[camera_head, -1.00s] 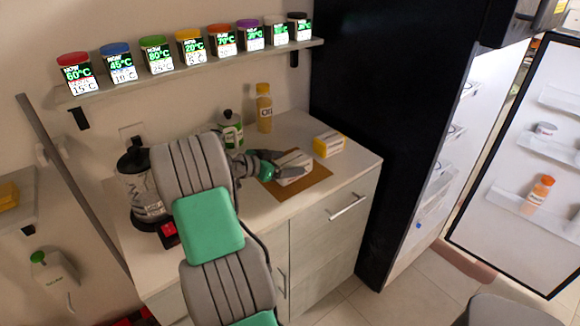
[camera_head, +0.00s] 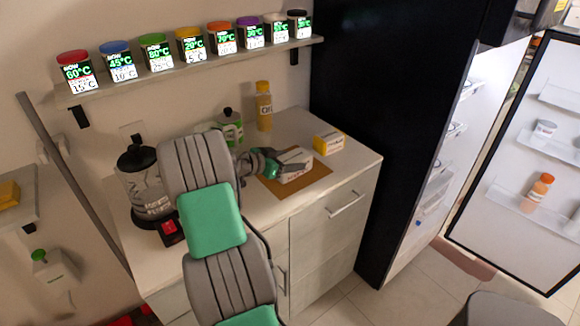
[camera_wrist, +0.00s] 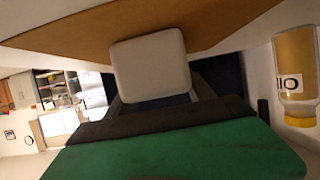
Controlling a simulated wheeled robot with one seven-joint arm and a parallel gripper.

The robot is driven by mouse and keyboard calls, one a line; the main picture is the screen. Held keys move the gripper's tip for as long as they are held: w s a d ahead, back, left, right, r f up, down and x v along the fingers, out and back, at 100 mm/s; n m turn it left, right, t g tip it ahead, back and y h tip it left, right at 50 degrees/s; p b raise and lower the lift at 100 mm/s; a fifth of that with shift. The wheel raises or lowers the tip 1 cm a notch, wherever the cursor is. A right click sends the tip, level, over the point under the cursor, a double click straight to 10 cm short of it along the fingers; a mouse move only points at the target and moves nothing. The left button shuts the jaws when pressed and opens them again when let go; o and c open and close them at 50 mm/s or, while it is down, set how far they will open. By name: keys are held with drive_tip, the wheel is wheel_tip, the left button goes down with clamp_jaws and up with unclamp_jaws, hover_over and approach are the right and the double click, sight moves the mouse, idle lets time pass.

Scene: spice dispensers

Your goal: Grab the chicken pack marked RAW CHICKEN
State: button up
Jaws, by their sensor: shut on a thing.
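A small white pack (camera_head: 296,166) with some marking on its side is over the brown cutting board (camera_head: 312,184) on the counter. The marking is too small to read. My gripper (camera_head: 281,165) reaches it from the left and is shut on it. In the wrist view the pack's plain pale face (camera_wrist: 150,65) is held between my dark fingers (camera_wrist: 150,102), with the brown board behind it. I cannot tell whether the pack is clear of the board.
A yellow-and-white box (camera_head: 328,143) stands right of the board. An oil bottle (camera_head: 264,108) and a green-and-white bottle (camera_head: 231,126) stand behind. Spice dispensers line the shelf (camera_head: 200,70). The fridge (camera_head: 445,150) is open at right.

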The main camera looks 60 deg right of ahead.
clamp_jaws()
drive_tip(key=shift+r, duration=0.1)
